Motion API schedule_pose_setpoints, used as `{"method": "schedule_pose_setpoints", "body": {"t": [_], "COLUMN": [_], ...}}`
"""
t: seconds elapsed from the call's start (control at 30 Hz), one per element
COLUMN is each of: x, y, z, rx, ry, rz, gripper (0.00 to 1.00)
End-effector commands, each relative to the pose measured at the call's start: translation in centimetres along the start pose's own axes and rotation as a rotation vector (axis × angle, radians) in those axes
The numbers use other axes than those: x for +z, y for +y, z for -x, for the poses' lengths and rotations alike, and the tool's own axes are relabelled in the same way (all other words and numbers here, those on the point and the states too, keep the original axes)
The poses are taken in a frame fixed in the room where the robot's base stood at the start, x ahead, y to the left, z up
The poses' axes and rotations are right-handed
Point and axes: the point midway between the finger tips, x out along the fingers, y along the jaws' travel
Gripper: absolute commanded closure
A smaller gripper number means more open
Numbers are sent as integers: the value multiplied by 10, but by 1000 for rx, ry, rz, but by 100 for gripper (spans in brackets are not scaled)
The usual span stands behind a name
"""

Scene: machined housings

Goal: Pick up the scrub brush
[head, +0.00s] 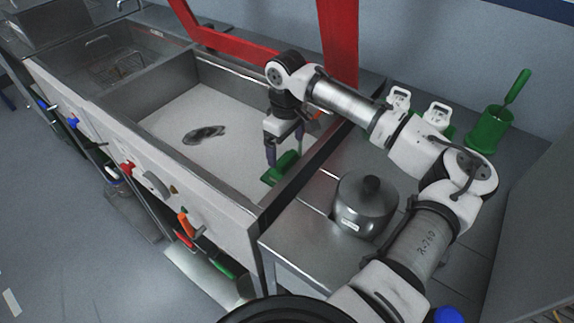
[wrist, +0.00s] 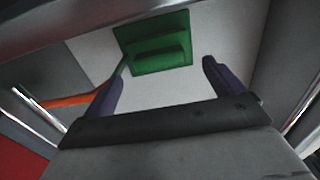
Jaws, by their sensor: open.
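A green brush-like block with a raised grip, which I take as the scrub brush (head: 281,168), lies in the right part of the large basin, close to its right wall. In the wrist view the scrub brush (wrist: 155,45) shows as a flat green rectangle with a raised bar, ahead of the fingertips. My gripper (head: 285,150) points down into the basin just above the brush, its two purple fingers apart. In the wrist view my gripper (wrist: 166,66) is open and empty between the fingers. Whether a finger touches the brush I cannot tell.
The basin wall (head: 290,200) rises close beside the brush. A lidded metal pot (head: 364,207) stands on the counter at right. A green holder with an upright handle (head: 490,129) and white devices (head: 437,114) stand behind it. A dark oval (head: 204,134) lies on the otherwise clear basin floor.

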Motion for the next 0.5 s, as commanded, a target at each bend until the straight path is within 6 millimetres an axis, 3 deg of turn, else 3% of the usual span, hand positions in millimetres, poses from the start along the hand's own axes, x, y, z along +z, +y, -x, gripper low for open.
{"method": "schedule_pose_setpoints", "body": {"t": [0.33,0.5], "x": [2,2], "y": [0,0], "z": [-42,-50], "rx": [0,0], "ry": [-2,0], "rz": [0,0], "gripper": [6,6]}}
